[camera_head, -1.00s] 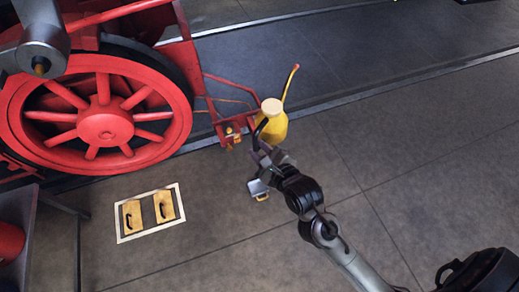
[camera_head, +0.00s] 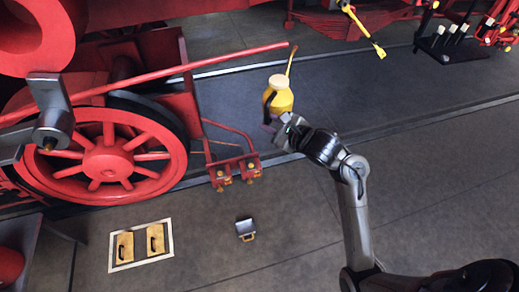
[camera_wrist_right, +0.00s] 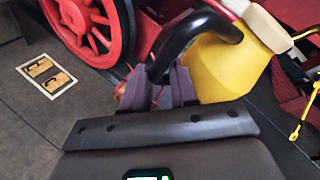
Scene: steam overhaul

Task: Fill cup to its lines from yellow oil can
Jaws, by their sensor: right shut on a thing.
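The yellow oil can (camera_head: 281,101) has a pale cap, a long thin spout pointing up and a black handle. It looks upright in the head view. My right gripper (camera_head: 270,127) is shut on its handle, left of the body. The right wrist view shows the fingers (camera_wrist_right: 160,88) around the black handle (camera_wrist_right: 184,42), with the yellow body (camera_wrist_right: 226,68) beside them. Two small brass-coloured fittings, left (camera_head: 222,175) and right (camera_head: 250,166), sit on a red bracket below and left of the can. I cannot tell which is the cup, and no lines are readable. My left gripper is out of view.
A red spoked wheel (camera_head: 105,163) and red rod (camera_head: 190,66) stand at left. Two tan pieces (camera_head: 140,244) lie in a white floor outline. A small metal piece (camera_head: 245,229) lies on the floor. A tool rack (camera_head: 455,45) is at upper right.

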